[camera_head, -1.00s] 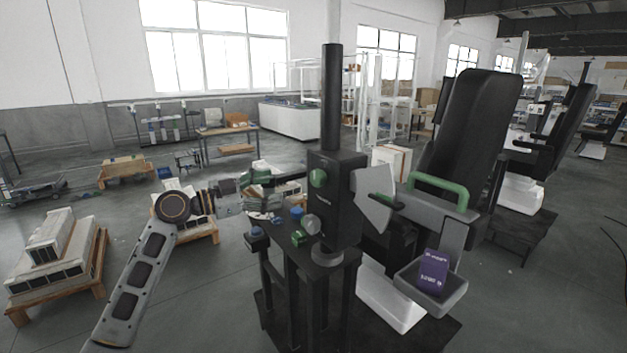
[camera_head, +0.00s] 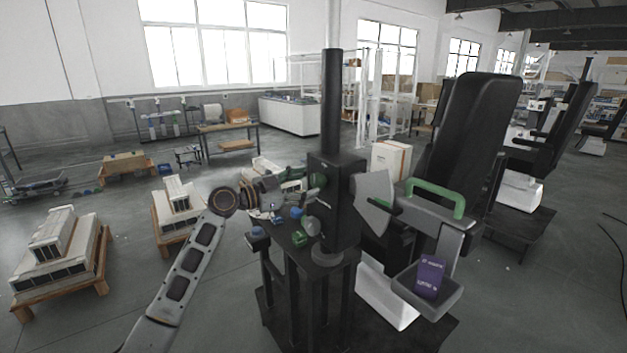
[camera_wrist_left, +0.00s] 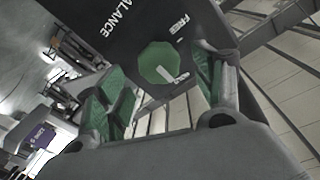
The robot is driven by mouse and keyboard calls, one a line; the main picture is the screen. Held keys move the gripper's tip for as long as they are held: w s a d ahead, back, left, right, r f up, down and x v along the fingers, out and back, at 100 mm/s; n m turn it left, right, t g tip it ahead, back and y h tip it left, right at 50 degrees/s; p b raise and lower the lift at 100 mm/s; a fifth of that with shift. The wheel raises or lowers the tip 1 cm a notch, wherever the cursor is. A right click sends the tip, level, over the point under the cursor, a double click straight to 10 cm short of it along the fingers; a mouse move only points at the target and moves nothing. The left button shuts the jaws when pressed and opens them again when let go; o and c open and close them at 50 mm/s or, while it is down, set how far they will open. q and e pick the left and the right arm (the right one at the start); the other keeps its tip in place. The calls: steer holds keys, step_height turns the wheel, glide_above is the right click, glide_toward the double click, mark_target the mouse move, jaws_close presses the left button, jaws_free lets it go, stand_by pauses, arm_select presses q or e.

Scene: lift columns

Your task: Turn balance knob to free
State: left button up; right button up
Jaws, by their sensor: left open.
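The green balance knob (camera_wrist_left: 160,62) sits on the black carriage block (camera_head: 337,200), below the word BALANCE in the left wrist view. Its white mark points toward a short label I cannot read clearly, away from the word FREE (camera_wrist_left: 180,26). My left gripper (camera_wrist_left: 158,74) is open, with one green-padded finger on each side of the knob in that view. I cannot tell whether either finger touches it. In the head view the left gripper (camera_head: 303,181) reaches the block's left face and partly hides the knob (camera_head: 319,182). My right gripper does not show.
A black column (camera_head: 332,100) rises from the block. Blue and green controls (camera_head: 299,237) stand on the black top below my gripper. To the right are a green handle (camera_head: 436,197) and a grey tray (camera_head: 428,297) holding a purple box (camera_head: 431,276). Loaded pallets stand at left.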

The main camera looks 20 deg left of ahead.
mark_target(314, 182)
arm_select(q)
steer(key=shift+x, duration=1.05)
steer(key=shift+w+d+p, duration=0.35)
steer(key=shift+w+d, duration=0.05)
steer(key=shift+w, duration=0.05)
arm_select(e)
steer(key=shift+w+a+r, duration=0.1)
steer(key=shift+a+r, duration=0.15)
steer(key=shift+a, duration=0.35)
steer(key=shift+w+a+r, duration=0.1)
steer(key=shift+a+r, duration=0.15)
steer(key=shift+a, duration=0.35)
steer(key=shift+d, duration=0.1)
arm_select(q)
steer(key=shift+c, duration=0.5)
steer(key=c, duration=0.9)
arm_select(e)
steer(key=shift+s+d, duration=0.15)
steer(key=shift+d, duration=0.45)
